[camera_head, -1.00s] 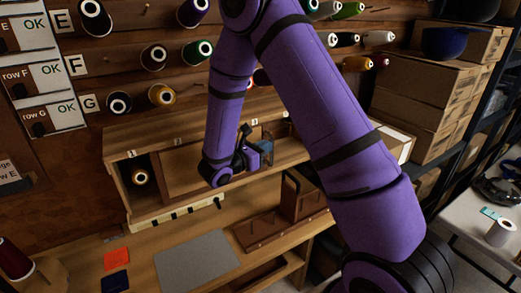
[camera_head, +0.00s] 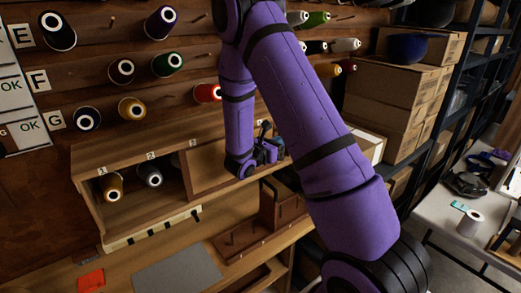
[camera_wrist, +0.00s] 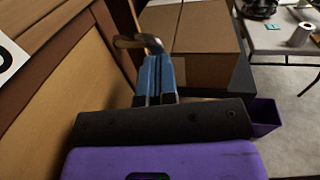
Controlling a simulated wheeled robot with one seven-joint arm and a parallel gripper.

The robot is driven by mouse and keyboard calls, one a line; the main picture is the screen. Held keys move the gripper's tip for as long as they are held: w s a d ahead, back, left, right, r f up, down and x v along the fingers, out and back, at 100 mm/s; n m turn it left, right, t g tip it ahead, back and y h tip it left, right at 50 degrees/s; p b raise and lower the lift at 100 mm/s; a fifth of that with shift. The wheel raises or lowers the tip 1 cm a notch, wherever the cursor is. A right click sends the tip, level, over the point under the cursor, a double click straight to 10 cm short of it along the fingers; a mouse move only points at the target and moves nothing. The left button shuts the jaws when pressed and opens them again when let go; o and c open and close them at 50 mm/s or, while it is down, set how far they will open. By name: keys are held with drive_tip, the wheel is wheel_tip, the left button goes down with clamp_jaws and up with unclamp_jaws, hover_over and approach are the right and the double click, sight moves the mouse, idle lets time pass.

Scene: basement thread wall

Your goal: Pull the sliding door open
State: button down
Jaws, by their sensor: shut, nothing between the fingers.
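The sliding door (camera_head: 209,168) is a light wooden panel in the front of the wall cabinet. The cabinet front left of it is open, showing a gold spool (camera_head: 112,186) and a grey-blue spool (camera_head: 149,174) inside. My gripper (camera_head: 274,150) is at the right of the visible door panel, and my arm hides the cabinet's right part. In the wrist view, my blue fingers (camera_wrist: 155,68) are shut and empty. A curved brown and grey piece (camera_wrist: 140,42) shows at their tips; I cannot tell whether they touch it. A wooden panel fills the left of that view.
Thread spools (camera_head: 132,107) stick out from pegs above the cabinet. A workbench below holds a grey mat (camera_head: 180,272), a red square (camera_head: 91,280) and a wooden holder (camera_head: 284,208). Cardboard boxes (camera_head: 395,90) and a white table (camera_head: 450,215) stand to the right.

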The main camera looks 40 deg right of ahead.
drive_tip(key=shift+d, duration=2.35)
drive_tip(key=s+a, duration=0.1)
drive_tip(key=a, duration=0.8)
drive_tip(key=s+a, duration=0.1)
drive_tip(key=a, duration=0.3)
drive_tip(key=shift+s+a, duration=0.35)
drive_tip(key=s+a+r+m+g+y, duration=0.1)
drive_tip(key=s+r+m+g+y, duration=0.55)
drive_tip(key=s+r+m, duration=0.65)
drive_tip(key=s+a+r+m+t+y, duration=0.7)
drive_tip(key=s+a+r+y, duration=0.3)
drive_tip(key=s+a, duration=0.3)
drive_tip(key=shift+s+t+y, duration=0.55)
drive_tip(key=shift+s+t, duration=0.05)
drive_tip(key=shift+t, duration=0.15)
idle(0.7)
